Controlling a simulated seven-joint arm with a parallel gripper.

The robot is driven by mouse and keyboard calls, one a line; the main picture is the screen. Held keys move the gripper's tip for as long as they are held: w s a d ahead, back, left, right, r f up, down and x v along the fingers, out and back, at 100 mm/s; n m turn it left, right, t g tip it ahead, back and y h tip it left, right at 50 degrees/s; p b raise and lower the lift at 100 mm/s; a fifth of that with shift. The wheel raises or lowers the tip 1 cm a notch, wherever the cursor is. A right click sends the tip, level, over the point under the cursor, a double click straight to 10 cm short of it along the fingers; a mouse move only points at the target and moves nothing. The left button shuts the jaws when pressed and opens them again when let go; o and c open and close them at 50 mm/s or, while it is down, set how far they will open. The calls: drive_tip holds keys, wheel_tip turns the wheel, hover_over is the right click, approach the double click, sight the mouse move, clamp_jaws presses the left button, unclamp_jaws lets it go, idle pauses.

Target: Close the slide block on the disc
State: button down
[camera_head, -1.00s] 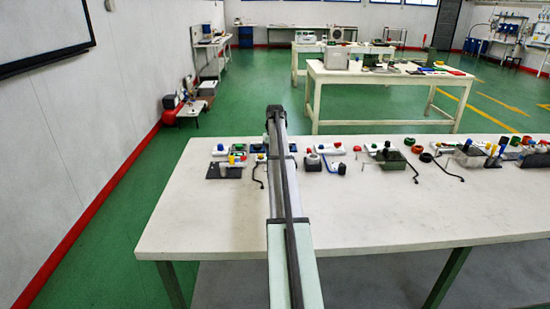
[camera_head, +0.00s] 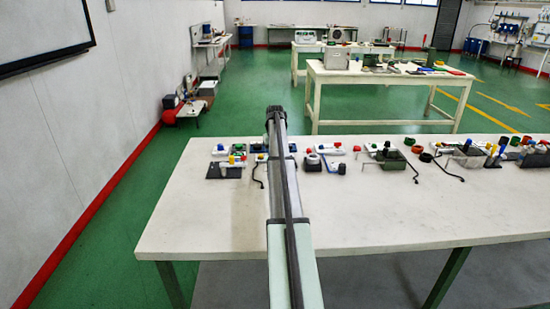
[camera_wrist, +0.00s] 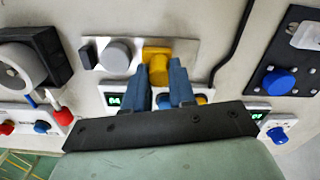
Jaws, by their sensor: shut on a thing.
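In the wrist view a metal plate (camera_wrist: 135,44) carries a grey round disc (camera_wrist: 115,55), a small dark block at its left end and a yellow slide block (camera_wrist: 157,52) with a round knob to the disc's right. A gap shows between the disc and the yellow block. My gripper (camera_wrist: 158,74) is shut on the yellow block's knob, one blue-grey finger on each side. The fingers hide part of the knob and the plate's lower edge. In the head view my own arm hides the gripper and this plate.
A dark box with a grey dial (camera_wrist: 18,66) stands left. A dark plate with a blue knob (camera_wrist: 280,82) lies right, past a black cable (camera_wrist: 236,40). White units with green displays sit just below the plate. The front of the white table (camera_head: 400,215) is clear.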

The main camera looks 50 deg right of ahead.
drive_tip(key=shift+s+d, duration=0.95)
drive_tip(key=shift+d, duration=0.05)
drive_tip(key=c, duration=0.9)
unclamp_jaws()
drive_tip(key=shift+c, duration=0.2)
drive_tip(key=shift+r, duration=0.1)
wheel_tip(320, 180, up, 14)
drive_tip(key=shift+f, duration=0.2)
drive_tip(key=shift+c, duration=0.2)
